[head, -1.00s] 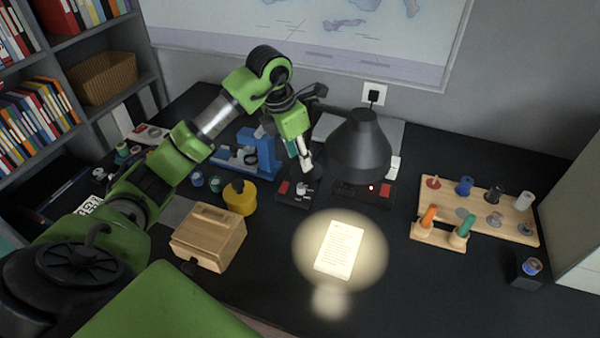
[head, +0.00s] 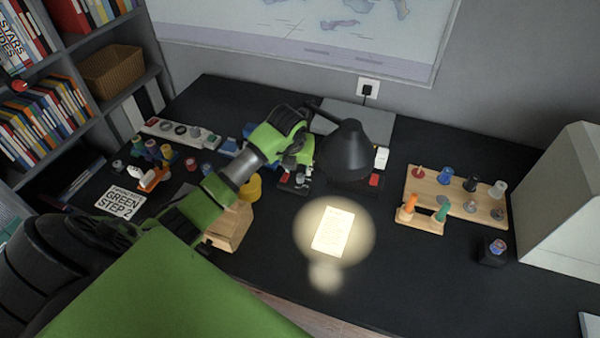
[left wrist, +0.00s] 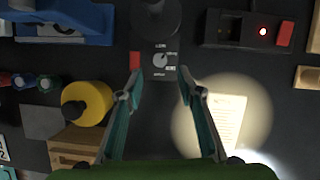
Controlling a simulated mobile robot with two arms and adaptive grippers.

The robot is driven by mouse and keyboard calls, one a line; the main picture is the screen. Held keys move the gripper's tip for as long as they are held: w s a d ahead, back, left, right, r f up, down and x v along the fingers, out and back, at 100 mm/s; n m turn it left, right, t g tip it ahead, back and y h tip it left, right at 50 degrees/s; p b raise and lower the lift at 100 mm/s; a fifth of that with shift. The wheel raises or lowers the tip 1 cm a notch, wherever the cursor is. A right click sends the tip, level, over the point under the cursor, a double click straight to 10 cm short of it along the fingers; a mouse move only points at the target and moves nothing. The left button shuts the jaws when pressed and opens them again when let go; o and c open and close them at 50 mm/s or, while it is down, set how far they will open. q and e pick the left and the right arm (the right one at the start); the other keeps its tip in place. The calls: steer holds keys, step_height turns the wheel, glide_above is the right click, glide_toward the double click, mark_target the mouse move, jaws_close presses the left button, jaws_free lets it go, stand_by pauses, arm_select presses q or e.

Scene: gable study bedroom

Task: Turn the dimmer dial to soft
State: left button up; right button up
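The dimmer dial (left wrist: 159,60) is a small round pale knob on a dark plate, seen near the top middle of the left wrist view. Small labels around it are too blurred to read for sure. It also shows in the head view (head: 299,180), partly behind my left gripper (head: 299,160). In the left wrist view my left gripper (left wrist: 159,88) is open, its two fingers apart with nothing between the tips. The dial lies just beyond the tips in that picture, and no contact shows. My right gripper is not in view.
A black desk lamp (head: 345,150) stands beside the gripper and lights a paper (head: 333,232). A black box with a red light (left wrist: 245,30) is right of the dial. A yellow container (left wrist: 90,98) and wooden box (head: 231,227) are left. A pegboard (head: 450,180) stands right.

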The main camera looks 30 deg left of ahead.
mark_target(300, 175)
arm_select(q)
steer(key=x, duration=0.6)
steer(key=shift+w+f, duration=0.2)
steer(key=shift+f, duration=0.2)
steer(key=shift+a, duration=0.1)
jaws_close()
